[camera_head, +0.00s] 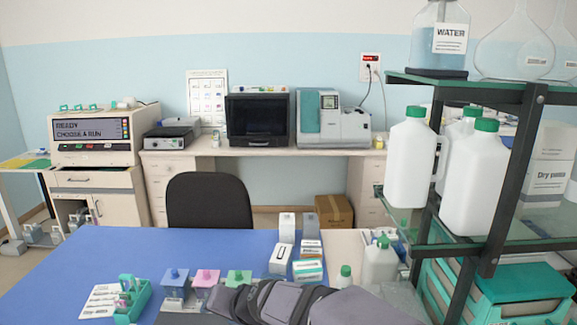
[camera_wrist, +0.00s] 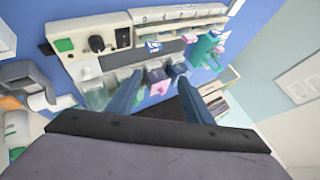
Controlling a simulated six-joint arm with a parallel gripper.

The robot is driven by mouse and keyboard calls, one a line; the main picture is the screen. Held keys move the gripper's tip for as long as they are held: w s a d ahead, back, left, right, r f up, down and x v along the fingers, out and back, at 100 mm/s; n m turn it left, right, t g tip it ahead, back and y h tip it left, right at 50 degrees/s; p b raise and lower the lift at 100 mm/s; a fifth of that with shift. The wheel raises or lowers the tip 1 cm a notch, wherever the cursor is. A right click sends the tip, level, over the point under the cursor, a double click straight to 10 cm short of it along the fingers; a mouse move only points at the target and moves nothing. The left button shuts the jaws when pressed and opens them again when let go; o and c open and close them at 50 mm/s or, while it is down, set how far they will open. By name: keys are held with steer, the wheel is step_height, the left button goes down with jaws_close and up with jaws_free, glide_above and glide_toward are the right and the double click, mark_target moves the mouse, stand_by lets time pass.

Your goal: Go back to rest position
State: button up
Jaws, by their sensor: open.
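My gripper (camera_wrist: 160,80) shows in the wrist view with its two dark blue fingers apart and nothing seen held between them. In the head view my gripper (camera_head: 236,300) is low over the front of the blue table, close to the staining jars, and partly covers what lies behind it. The blue-lidded jar (camera_head: 175,284), pink-lidded jar (camera_head: 205,279) and green-lidded jar (camera_head: 238,278) stand in a row. A teal slide rack (camera_head: 140,300) stands to their left; a teal rack also shows in the wrist view (camera_wrist: 206,47).
A printed sheet (camera_head: 99,300) lies left of the rack. Small boxes (camera_head: 282,258) stand behind the jars. A shelf with white bottles (camera_head: 410,160) rises at the right. The blue table (camera_head: 90,250) is clear at the back left, before a black chair (camera_head: 208,200).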

steer(key=s+d+f+g+h+b, duration=0.1)
steer(key=s+d+f+g+h, duration=0.2)
steer(key=s+d+f, duration=0.3)
steer(key=s+d+f+n+g+h, duration=0.1)
steer(key=s+d+f+g+h, duration=0.2)
steer(key=s+d, duration=1.4)
steer(key=d+f, duration=0.4)
steer(key=d, duration=0.3)
steer(key=shift+s+f+g+b, duration=0.2)
steer(key=shift+s+g+b, duration=0.1)
steer(key=shift+g+b, duration=0.1)
